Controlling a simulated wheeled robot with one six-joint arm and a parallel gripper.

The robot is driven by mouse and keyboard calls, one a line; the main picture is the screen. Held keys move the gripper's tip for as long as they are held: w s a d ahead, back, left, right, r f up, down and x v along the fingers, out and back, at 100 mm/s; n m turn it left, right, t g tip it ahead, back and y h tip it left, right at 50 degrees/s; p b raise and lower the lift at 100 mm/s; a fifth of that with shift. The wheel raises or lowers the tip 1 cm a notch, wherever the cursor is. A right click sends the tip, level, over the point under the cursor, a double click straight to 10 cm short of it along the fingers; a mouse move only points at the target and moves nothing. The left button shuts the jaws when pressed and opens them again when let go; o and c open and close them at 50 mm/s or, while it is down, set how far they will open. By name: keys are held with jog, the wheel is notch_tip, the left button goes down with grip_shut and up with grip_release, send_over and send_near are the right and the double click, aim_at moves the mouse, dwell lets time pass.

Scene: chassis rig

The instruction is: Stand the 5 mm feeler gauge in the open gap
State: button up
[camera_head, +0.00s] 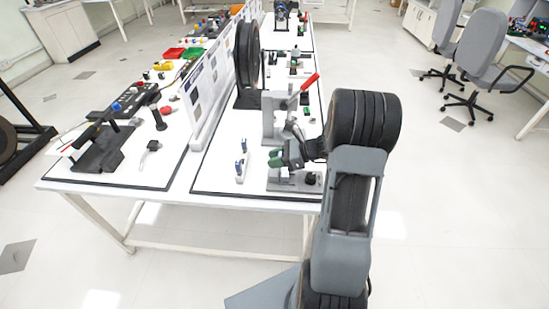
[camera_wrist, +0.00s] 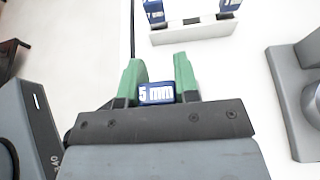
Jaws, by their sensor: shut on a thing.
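My gripper (camera_head: 275,158) is over the near part of the right-hand work area in the head view. In the wrist view its two green fingers (camera_wrist: 158,75) are closed on the blue 5 mm feeler gauge (camera_wrist: 157,93), whose label faces the camera. The gauge's lower part is hidden. A white rack (camera_wrist: 195,30) with two other blue gauges lies beyond the fingers; it also shows in the head view (camera_head: 240,178), left of my gripper. A grey fixture (camera_head: 290,184) is just below and beside my gripper in the head view. I cannot make out the open gap.
A grey stand with a red-handled lever (camera_head: 309,82) rises behind my gripper. A dark wheel (camera_head: 248,62) stands farther back near a white divider panel (camera_head: 209,90). Dark tools (camera_head: 103,148) lie on the table's left side. The tabletop around the rack is mostly clear.

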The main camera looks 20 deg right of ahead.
aim_at(275, 172)
jog(key=shift+f+b, duration=0.9)
jog(key=shift+f, duration=0.6)
jog(key=shift+f, duration=0.2)
jog(key=o, duration=1)
jog(key=v, duration=1.3)
jog(key=shift+d+r, duration=0.2)
jog(key=shift+d, duration=0.2)
